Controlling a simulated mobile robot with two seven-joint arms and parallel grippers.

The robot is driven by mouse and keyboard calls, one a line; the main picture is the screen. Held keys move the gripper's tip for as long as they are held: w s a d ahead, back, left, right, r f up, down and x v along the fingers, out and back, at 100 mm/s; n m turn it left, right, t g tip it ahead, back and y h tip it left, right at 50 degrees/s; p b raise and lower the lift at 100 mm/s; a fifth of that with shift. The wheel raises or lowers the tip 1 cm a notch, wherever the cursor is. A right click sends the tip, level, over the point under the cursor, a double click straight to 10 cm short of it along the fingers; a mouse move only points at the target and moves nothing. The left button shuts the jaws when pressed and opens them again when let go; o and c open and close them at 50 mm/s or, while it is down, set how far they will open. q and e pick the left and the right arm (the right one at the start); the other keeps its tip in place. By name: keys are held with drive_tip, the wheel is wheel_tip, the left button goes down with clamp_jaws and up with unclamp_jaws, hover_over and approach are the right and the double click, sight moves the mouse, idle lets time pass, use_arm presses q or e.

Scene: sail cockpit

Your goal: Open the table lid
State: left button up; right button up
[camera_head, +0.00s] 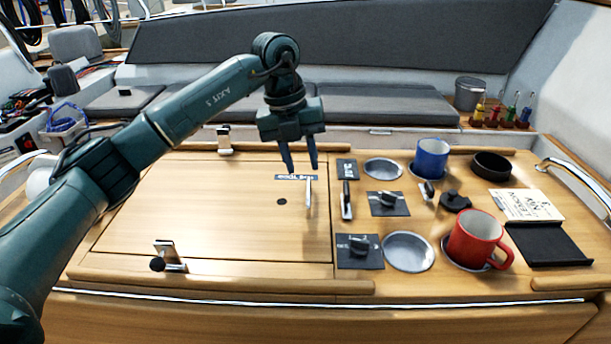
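The table lid (170,210) is a wide light-wood panel lying flat in the left part of the wooden table. A thin pale upright handle (308,195) stands near its right edge, by a small dark hole and a dark label. Metal latches stand at the lid's back edge (224,140) and front edge (168,258). My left gripper (300,167) points down just above the handle. Its two dark fingers are apart with nothing visibly held between them. I cannot tell whether a finger touches the handle. My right gripper is not in view.
Right of the lid are a blue mug (431,158), a red mug (476,240), a black bowl (491,166), a note card (527,205) and several dark fittings. Wooden rails edge the table. A grey bench (390,105) runs behind. The lid's left surface is clear.

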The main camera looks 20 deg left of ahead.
sight(308, 188)
use_arm(q)
drive_tip(key=f, duration=0.2)
drive_tip(key=d+f, duration=0.1)
drive_tip(key=f, duration=0.2)
drive_tip(key=shift+w, duration=0.1)
drive_tip(key=shift+r, duration=0.1)
clamp_jaws()
idle(0.4)
